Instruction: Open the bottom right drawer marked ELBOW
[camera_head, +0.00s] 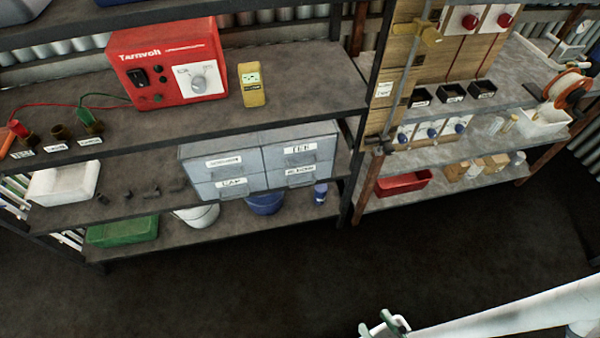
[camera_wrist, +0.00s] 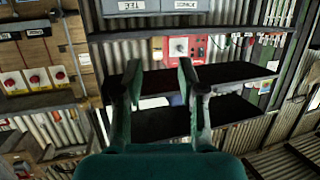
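A grey drawer unit (camera_head: 259,158) with two rows of two drawers stands on the middle shelf in the head view. Its bottom right drawer (camera_head: 300,178) looks shut; its small label is hard to read. The drawer above reads TEE, and the one to its left seems to read CAP. In the wrist view, which is upside down, part of the unit (camera_wrist: 160,15) shows at the top edge, with the TEE label; the bottom row is out of view there. My gripper (camera_head: 381,325) is open and empty, in front of the shelves and well apart from the unit. Its spread fingers show in the wrist view (camera_wrist: 160,76).
A red Tarnvolt box (camera_head: 168,65) and a yellow meter (camera_head: 252,85) stand on the shelf above. The floor in front is clear.

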